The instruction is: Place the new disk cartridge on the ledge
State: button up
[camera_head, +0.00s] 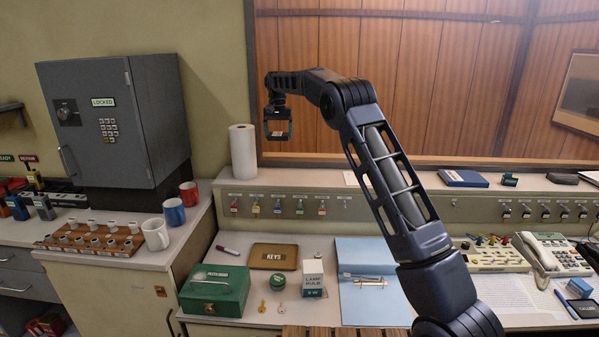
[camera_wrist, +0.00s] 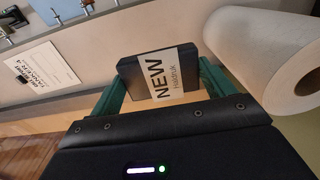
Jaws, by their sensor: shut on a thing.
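The new disk cartridge (camera_wrist: 130,76) is a dark flat case with a white label reading "NEW". My gripper (camera_head: 278,132) is shut on it, with a green finger on either side of it in the wrist view. In the head view the gripper hangs above the back ledge (camera_head: 320,180), to the right of the paper roll, and the cartridge is small and dark between its fingers. The ledge is a long pale shelf along the back of the console. There is a visible gap between gripper and ledge in the head view.
A white paper roll (camera_head: 243,151) stands at the ledge's left end and is close by in the wrist view. A white card (camera_wrist: 42,70) lies on the ledge. A blue book (camera_head: 463,178) lies farther right. Keys hang along the front panel below. The ledge's left stretch looks clear.

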aim_at(280, 178)
notch_tip(280, 178, down, 18)
jog(key=shift+f, duration=0.1)
dwell(0.5)
jog(key=shift+f, duration=0.15)
jog(key=o, duration=1)
